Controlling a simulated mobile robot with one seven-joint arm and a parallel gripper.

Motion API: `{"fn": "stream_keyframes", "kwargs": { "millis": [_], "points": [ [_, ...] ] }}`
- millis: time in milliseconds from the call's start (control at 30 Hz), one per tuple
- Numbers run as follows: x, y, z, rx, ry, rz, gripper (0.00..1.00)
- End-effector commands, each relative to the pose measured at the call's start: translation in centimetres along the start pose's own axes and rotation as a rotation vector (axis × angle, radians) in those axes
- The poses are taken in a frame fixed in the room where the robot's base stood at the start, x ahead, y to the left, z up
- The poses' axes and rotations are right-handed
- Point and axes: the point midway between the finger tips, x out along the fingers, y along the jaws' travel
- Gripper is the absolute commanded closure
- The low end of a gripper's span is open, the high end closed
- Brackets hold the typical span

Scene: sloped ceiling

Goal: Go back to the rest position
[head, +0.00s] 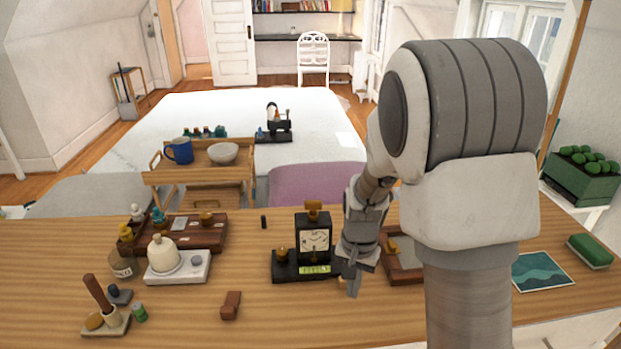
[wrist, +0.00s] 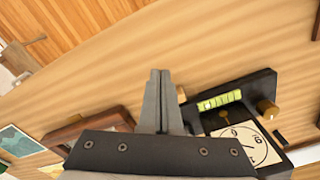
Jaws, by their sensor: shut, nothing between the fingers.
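My gripper (head: 351,280) is above the wooden table (head: 200,290), just right of a black clock-like instrument (head: 314,236) with a white dial. Its fingers are together and hold nothing. In the wrist view my gripper (wrist: 159,75) points over bare wood, with the instrument (wrist: 243,135) and its green level strip on the right. My arm covers much of the right side of the head view.
A brown tray (head: 400,262) lies right of my gripper, partly hidden by my arm. A white bell-shaped object (head: 163,254), a reddish-brown block (head: 231,305) and a stand with a wooden rod (head: 98,296) are on the left. A teal picture (head: 542,271) lies at the right.

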Motion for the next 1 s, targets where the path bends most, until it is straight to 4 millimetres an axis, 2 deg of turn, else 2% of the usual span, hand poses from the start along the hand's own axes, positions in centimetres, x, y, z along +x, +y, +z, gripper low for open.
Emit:
{"fn": "stream_keyframes", "kwargs": {
  "millis": [133, 267, 400, 600, 800, 1000],
  "points": [
    [-2.0, 0.1, 0.4, -0.024, 0.020, -0.023, 1.00],
    [-5.7, 0.5, 1.4, -0.076, 0.060, -0.062, 1.00],
    [-9.7, 1.2, 3.1, -0.146, 0.114, -0.102, 1.00],
    [-14.6, 2.9, 6.0, -0.247, 0.199, -0.138, 1.00],
    [-18.3, 4.9, 9.2, -0.346, 0.297, -0.156, 1.00],
    [-20.7, 7.0, 12.6, -0.436, 0.395, -0.151, 1.00]
  ]
}}
